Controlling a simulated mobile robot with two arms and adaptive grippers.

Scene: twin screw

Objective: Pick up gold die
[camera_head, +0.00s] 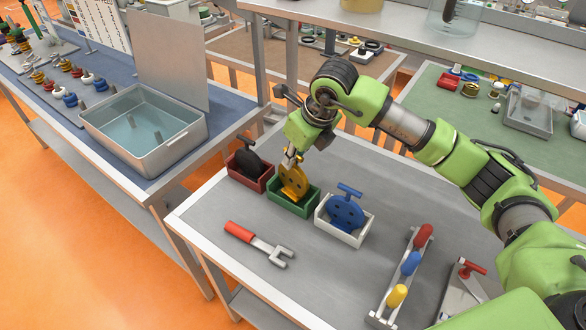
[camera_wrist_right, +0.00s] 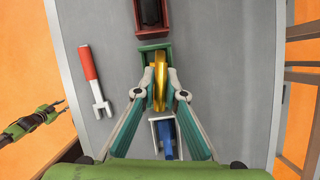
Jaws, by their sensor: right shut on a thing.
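The gold die (camera_head: 293,181) stands on edge in the green box (camera_head: 301,211) on the grey table. My right gripper (camera_head: 291,160) comes down on it from above. In the right wrist view the gripper (camera_wrist_right: 160,88) has its fingers closed on both sides of the gold die (camera_wrist_right: 160,68), with part of the green box (camera_wrist_right: 142,46) around it. I cannot tell whether the die is lifted off the box floor. My left gripper is not in the head view; a green and dark arm part shows at the left edge of the right wrist view.
A red box (camera_head: 263,184) with a dark die stands to the left, and a white box (camera_head: 358,237) with a blue die (camera_head: 346,212) to the right. A red-handled fork tool (camera_head: 261,245) lies in front. A rack of coloured handles (camera_head: 397,290) stands at the front right.

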